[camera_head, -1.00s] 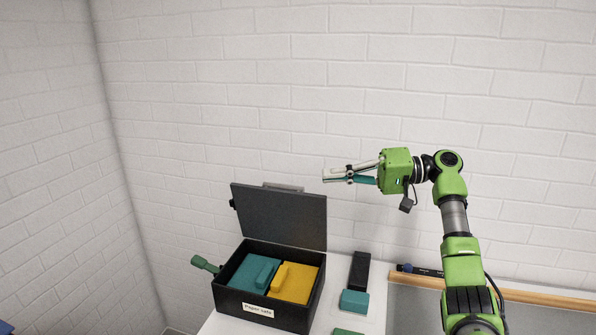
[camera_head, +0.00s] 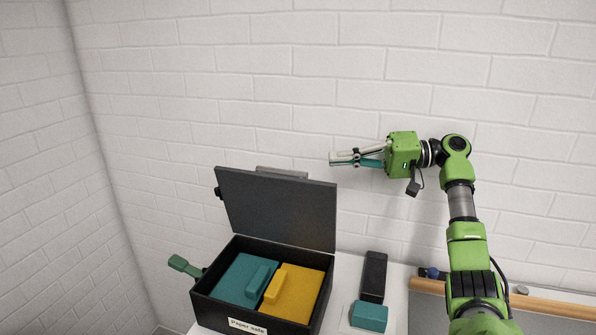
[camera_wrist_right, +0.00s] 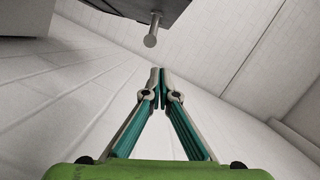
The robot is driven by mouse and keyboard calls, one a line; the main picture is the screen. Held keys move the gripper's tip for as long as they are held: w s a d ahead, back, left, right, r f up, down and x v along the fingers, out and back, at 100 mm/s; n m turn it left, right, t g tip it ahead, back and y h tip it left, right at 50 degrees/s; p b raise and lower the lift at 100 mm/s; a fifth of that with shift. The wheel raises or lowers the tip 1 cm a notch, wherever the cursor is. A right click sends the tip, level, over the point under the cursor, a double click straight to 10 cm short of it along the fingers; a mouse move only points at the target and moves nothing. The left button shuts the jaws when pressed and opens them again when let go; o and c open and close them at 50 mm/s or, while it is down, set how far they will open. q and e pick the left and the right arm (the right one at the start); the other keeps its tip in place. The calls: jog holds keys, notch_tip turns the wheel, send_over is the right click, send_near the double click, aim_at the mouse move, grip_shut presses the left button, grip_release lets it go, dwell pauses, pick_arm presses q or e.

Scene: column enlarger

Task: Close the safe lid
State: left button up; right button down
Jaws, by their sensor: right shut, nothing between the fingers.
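The black paper safe (camera_head: 200,304) stands on the white table at the lower middle of the head view. Its dark lid (camera_head: 280,210) stands open, tilted up at the back edge near the wall. Inside the box lie a teal block (camera_head: 240,277) and a yellow block (camera_head: 303,294), each with a raised grip. My right gripper (camera_head: 332,159) is shut and empty, in the air above and to the right of the lid, pointing left. It also shows shut in the right wrist view (camera_wrist_right: 160,75), with a dark panel and a metal peg (camera_wrist_right: 152,32) ahead. My left gripper is not visible.
A green handle (camera_head: 183,266) sticks out at the safe's left side. A black block (camera_head: 374,276) and a teal block (camera_head: 369,316) lie to its right. A wooden-edged grey board (camera_head: 430,305) is at the lower right. Brick walls stand behind and left.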

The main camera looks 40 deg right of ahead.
jog(key=d+f+p+x, duration=0.1)
jog(key=p+x, duration=0.2)
jog(key=x, duration=0.7)
jog(key=shift+w+p, duration=0.35)
jog(key=shift+a+f, duration=0.15)
jog(key=shift+a, duration=0.05)
